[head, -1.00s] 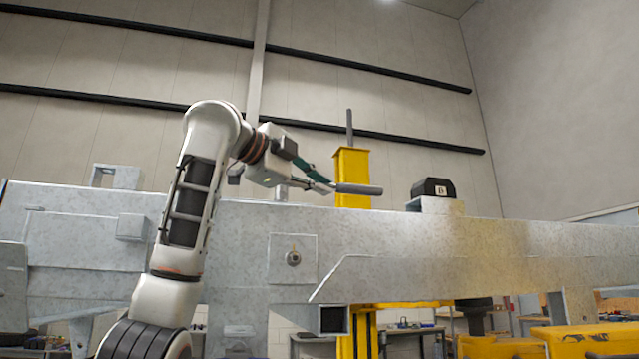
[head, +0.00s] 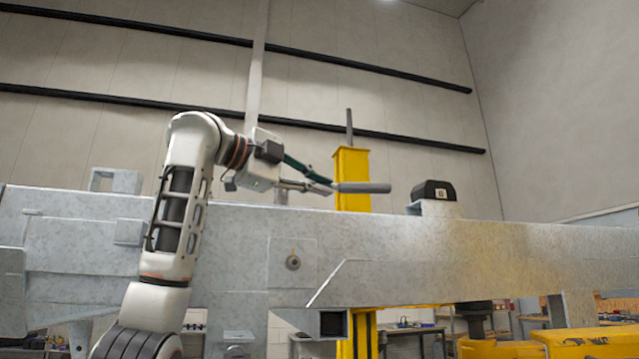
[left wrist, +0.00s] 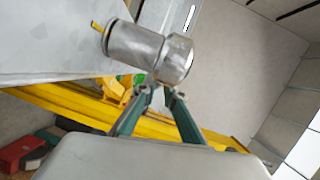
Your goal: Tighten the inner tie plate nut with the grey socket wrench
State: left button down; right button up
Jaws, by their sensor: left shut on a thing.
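My left gripper (head: 327,188) is shut on the grey socket wrench (head: 364,188), whose bar points right, nearly level, above the top edge of the metal beam. In the left wrist view the gripper's fingers (left wrist: 159,93) meet at a shiny metal cylinder (left wrist: 140,46), which looks like part of the wrench. A square plate with a round nut (head: 293,262) is on the beam's near face, below and left of the wrench, apart from it. I cannot tell whether this is the inner tie plate nut. My right gripper is not in view.
The long galvanized trailer beam (head: 400,240) crosses the view. A yellow post (head: 352,165) rises behind the wrench, and a black box-like part (head: 434,191) sits on the beam to the right. Yellow equipment (head: 500,347) stands at lower right. The air above the beam is mostly free.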

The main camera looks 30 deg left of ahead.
pick_arm(q)
jog(key=shift+s+r+m+g+h+p, duration=0.15)
jog(key=shift+s+m+h, duration=0.15)
jog(key=shift+h, duration=0.15)
jog(key=shift+s+f+m+g+h+p, duration=0.15)
jog(key=shift+m+h, duration=0.15)
jog(key=shift+h, duration=0.15)
jog(key=shift+d+r, duration=0.1)
